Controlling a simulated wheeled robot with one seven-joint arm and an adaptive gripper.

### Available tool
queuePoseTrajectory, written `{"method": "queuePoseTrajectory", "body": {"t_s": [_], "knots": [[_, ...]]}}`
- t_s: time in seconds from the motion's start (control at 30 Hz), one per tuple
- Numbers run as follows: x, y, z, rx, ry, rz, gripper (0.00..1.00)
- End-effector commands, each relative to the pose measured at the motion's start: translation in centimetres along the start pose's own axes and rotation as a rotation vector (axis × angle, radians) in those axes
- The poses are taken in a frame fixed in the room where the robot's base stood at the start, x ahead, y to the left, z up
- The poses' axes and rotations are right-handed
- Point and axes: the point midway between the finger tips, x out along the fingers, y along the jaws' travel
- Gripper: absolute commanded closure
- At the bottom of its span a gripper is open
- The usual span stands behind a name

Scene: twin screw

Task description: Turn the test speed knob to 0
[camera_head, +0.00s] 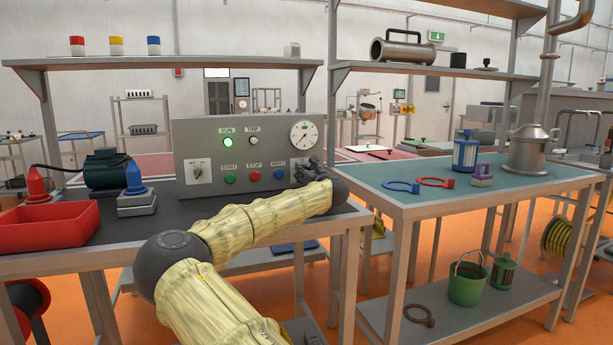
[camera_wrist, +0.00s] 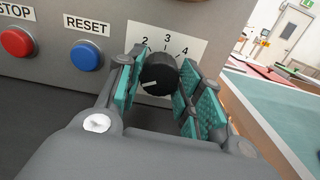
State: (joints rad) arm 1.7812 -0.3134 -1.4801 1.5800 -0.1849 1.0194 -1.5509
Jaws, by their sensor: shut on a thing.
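The test speed knob (camera_wrist: 160,73) is a black round knob on the grey control panel (camera_wrist: 60,68). Its white plate (camera_wrist: 186,46) shows the numbers 2, 3 and 4; the rest of the scale is hidden. A white mark on the knob's face points to the lower left, away from those numbers. My gripper (camera_wrist: 161,78) has its teal-padded fingers on the left and right of the knob and is shut on it. In the head view my gripper (camera_head: 308,170) is at the panel's lower right and hides the knob.
Left of the knob are a blue RESET button (camera_wrist: 86,55) and a red STOP button (camera_wrist: 17,42). The panel also has a lit green RUN lamp (camera_head: 227,142) and a dial gauge (camera_head: 304,134). A red tray (camera_head: 45,228) stands at the left of the bench.

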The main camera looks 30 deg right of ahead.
Motion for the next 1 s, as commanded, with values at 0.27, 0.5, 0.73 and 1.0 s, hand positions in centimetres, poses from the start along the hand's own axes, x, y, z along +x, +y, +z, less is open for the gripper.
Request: {"method": "queuePoseTrajectory", "body": {"t_s": [0.27,0.5,0.73,1.0], "knots": [[0.0,0.0,-0.4,0.000,0.004,0.000,0.88],[0.0,0.0,-0.2,0.000,0.002,0.000,0.42],[0.0,0.0,-0.1,0.000,0.000,0.000,0.42],[-1.9,0.0,0.0,0.001,-0.001,-0.001,0.42]]}}
